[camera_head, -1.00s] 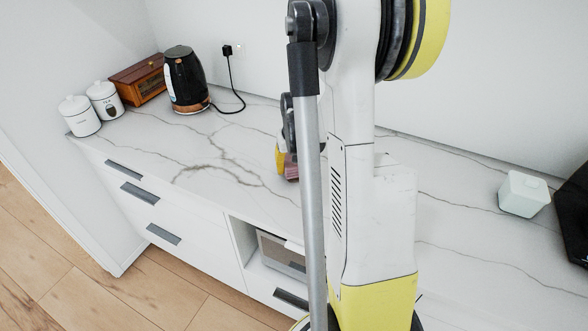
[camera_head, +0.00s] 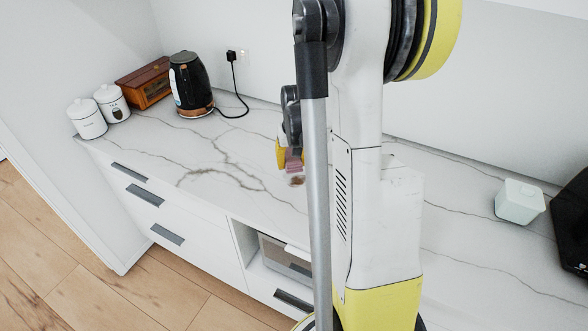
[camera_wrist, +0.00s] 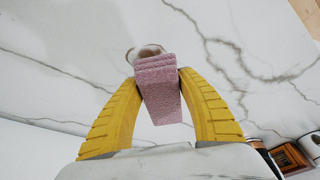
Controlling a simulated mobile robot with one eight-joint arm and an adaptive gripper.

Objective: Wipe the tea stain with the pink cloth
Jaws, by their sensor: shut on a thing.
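My gripper (camera_wrist: 158,82) is shut on the pink cloth (camera_wrist: 162,100), which looks like a thick folded block between the two yellow fingers in the wrist view. In the head view the pink cloth (camera_head: 293,160) shows just left of my arm, close above or at the counter. The brown tea stain (camera_head: 297,181) lies on the marble counter right by the cloth's lower end. In the wrist view the stain (camera_wrist: 147,51) shows as a brown patch with a ring, partly hidden behind the cloth's far end. I cannot tell whether the cloth touches the counter.
A black kettle (camera_head: 188,86) with a cord, a wooden box (camera_head: 146,85) and two white canisters (camera_head: 88,119) stand at the counter's far left. A pale green box (camera_head: 519,201) and a black object (camera_head: 575,215) stand at the right. The marble counter (camera_head: 225,165) left of my gripper is clear.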

